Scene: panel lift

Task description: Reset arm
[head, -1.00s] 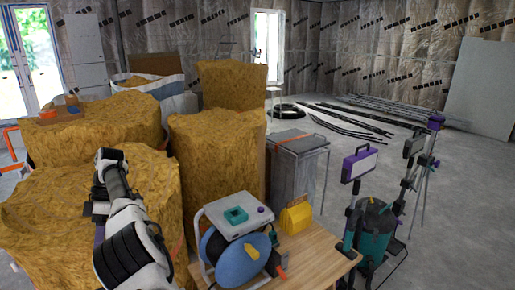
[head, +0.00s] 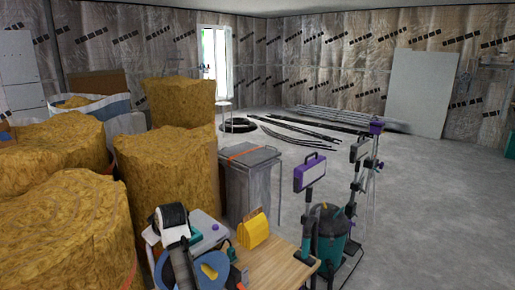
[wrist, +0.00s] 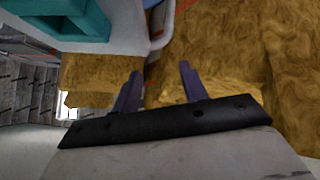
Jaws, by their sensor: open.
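My gripper (wrist: 160,85) shows in the wrist view with its two dark fingers apart and nothing between them. Straw-coloured insulation rolls (wrist: 230,50) are behind and beyond the fingers. The gripper's fingertips cannot be made out in the head view. A teal object (wrist: 70,15) on a pale surface is close by at the upper left of the wrist view.
Several insulation rolls (head: 168,160) crowd the left. A yellow box (head: 253,230) stands on the table. Behind it is a grey bin (head: 248,185). Work lights (head: 310,173) and a teal vacuum (head: 325,235) stand to the right. The floor (head: 430,220) at far right is open.

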